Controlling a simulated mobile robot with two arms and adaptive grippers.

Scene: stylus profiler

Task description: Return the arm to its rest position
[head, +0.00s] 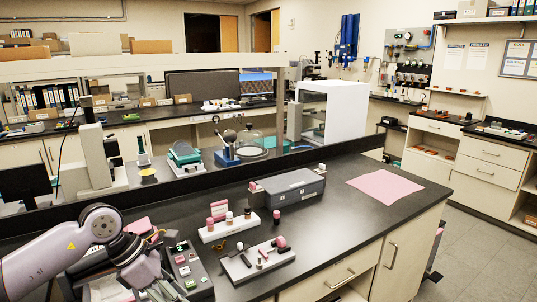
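My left arm (62,258) comes in from the lower left, over the front left part of the black bench. Its wrist bends down, and the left gripper (160,290) is low in the picture beside a grey control box with buttons (188,270). The fingertips are partly cut off by the bottom edge and cluttered, so I cannot tell whether they are open or shut or hold anything. My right arm and gripper are not in view. I cannot make out a stylus profiler's own arm clearly.
The bench is clear right of the dark tray. A raised black ledge (215,178) runs behind.

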